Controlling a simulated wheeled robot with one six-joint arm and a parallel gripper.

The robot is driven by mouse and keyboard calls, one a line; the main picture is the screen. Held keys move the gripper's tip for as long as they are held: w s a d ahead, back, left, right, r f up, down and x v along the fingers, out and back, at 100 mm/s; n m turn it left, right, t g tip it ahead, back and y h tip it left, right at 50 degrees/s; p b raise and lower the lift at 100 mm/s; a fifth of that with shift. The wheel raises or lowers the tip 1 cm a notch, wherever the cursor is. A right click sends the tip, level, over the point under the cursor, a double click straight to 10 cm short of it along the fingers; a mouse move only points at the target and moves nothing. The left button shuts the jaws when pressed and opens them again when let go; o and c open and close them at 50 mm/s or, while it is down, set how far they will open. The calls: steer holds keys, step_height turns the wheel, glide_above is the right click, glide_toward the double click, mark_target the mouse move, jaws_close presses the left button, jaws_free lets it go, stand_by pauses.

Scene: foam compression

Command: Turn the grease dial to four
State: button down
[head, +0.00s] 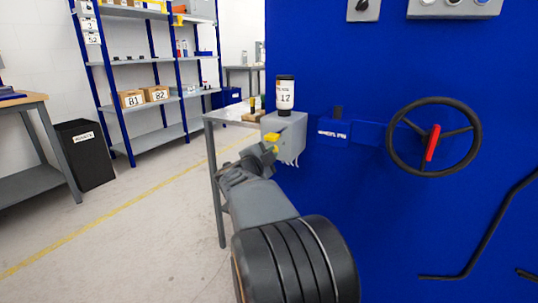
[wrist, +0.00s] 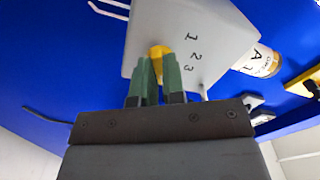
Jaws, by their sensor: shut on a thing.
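The grease dial is a yellow knob (head: 271,137) on the side of a grey box (head: 292,132) fixed to the blue machine. In the wrist view the yellow dial (wrist: 157,51) sits between the green fingers of my gripper (wrist: 159,72), which is shut on it. The numbers 1, 2 and 3 show on the box face (wrist: 215,35) to the right of the dial. No 4 is visible; part of the face is behind the fingers. In the head view my gripper (head: 266,149) reaches up to the dial from below left.
A black-capped bottle marked 17 (head: 285,95) stands on the box. A handwheel (head: 434,101) with a red handle is on the blue machine at right.

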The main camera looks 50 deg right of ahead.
steer(key=c, duration=1.2)
jaws_free()
steer(key=shift+a, duration=0.1)
steer(key=p+v, duration=0.4)
steer(key=v, duration=0.9)
steer(key=shift+a, duration=0.35)
steer(key=shift+s+f, duration=0.1)
